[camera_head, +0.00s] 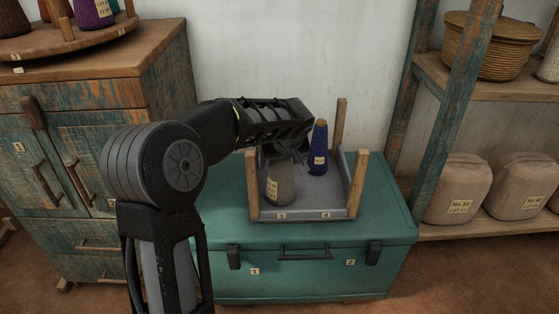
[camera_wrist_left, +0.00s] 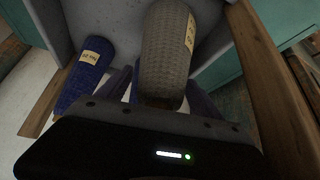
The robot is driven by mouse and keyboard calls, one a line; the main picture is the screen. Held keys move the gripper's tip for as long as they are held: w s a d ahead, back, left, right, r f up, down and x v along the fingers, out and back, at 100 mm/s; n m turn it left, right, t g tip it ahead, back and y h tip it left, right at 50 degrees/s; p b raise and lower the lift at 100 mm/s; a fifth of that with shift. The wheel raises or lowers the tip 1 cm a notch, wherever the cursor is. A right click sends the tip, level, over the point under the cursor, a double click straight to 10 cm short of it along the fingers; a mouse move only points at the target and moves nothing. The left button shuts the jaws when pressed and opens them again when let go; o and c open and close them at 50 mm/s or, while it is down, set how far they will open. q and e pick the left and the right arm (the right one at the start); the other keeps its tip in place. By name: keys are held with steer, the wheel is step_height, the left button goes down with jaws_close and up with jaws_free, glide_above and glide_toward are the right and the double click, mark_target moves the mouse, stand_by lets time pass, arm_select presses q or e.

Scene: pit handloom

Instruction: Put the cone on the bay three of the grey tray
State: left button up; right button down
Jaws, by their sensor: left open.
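A grey-brown yarn cone (camera_head: 280,182) stands in the front left part of the grey tray (camera_head: 308,213), behind the rim label that reads 3. It fills the middle of the left wrist view (camera_wrist_left: 167,50), with its tip end toward my gripper. My left gripper (camera_head: 276,153) is at the top of this cone. Its fingers are open, one on each side of the tip, and I cannot tell whether they touch it. A blue cone (camera_head: 319,150) stands farther back and right in the tray, and also shows in the wrist view (camera_wrist_left: 86,75). My right gripper is out of view.
The tray has upright wooden corner posts (camera_head: 357,184) and sits on a teal trunk (camera_head: 386,215). A wooden cabinet (camera_head: 95,105) stands left and a shelf (camera_head: 480,90) with wrapped bundles stands right. The tray's front right, behind label 4, is clear.

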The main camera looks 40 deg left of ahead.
arm_select(q)
steer(key=p+v, duration=0.3)
steer(key=v, duration=0.9)
steer(key=shift+r, duration=0.15)
